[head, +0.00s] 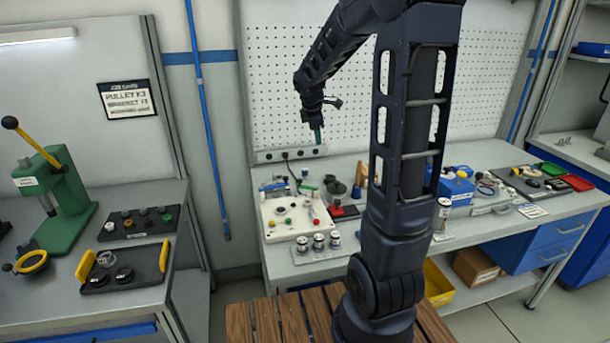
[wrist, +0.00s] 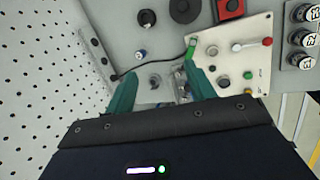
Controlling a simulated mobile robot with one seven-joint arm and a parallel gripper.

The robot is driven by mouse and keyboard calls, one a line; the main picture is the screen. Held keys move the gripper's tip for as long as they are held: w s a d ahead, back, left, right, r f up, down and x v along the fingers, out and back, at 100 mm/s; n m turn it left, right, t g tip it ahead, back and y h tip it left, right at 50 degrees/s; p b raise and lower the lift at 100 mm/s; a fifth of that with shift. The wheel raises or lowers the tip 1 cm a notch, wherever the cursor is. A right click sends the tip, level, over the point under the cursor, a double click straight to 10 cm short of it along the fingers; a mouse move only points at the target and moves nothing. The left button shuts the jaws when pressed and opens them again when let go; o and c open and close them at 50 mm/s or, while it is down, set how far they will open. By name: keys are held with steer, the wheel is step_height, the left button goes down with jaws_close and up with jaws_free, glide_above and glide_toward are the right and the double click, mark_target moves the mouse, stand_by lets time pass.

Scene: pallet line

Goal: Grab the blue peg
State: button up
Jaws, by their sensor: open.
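My gripper (head: 318,135) hangs above the back of the workbench, near the pegboard. In the wrist view its two green fingers are spread apart, with nothing held between their tips (wrist: 160,70). A small upright piece with a bluish tint (wrist: 141,53) stands on the grey bench top, just beyond the fingertips and nearer the left finger. It may be the blue peg, but it is too small to be sure. A dark round knob (wrist: 154,81) stands between the fingers. Low parts between the fingers are partly hidden by the right finger.
A cream control panel (head: 288,232) with coloured knobs lies on the bench (head: 385,232); it also shows in the wrist view (wrist: 258,58). A red box (head: 346,211) and several silver-black cylinders (head: 318,241) stand nearby. A power strip (head: 270,156) with a black cord runs along the pegboard (head: 290,70).

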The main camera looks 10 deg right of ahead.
steer(key=w+a+f+n, duration=0.1)
steer(key=w+f+n, duration=0.4)
steer(key=w+f, duration=0.3)
steer(key=n, duration=0.5)
glide_toward(305, 170)
steer(key=shift+h, duration=0.4)
steer(key=f, duration=0.1)
steer(key=w+f, duration=0.2)
steer(key=f, duration=0.1)
steer(key=shift+w+d+f, duration=0.1)
steer(key=shift+w+d, duration=0.05)
steer(key=shift+s+x, duration=0.2)
steer(key=shift+x, duration=1.2)
steer(key=shift+s+x, duration=0.15)
steer(key=shift+x, duration=1.3)
steer(key=shift+d, duration=0.15)
steer(key=shift+c, duration=0.2)
steer(key=c, duration=1)
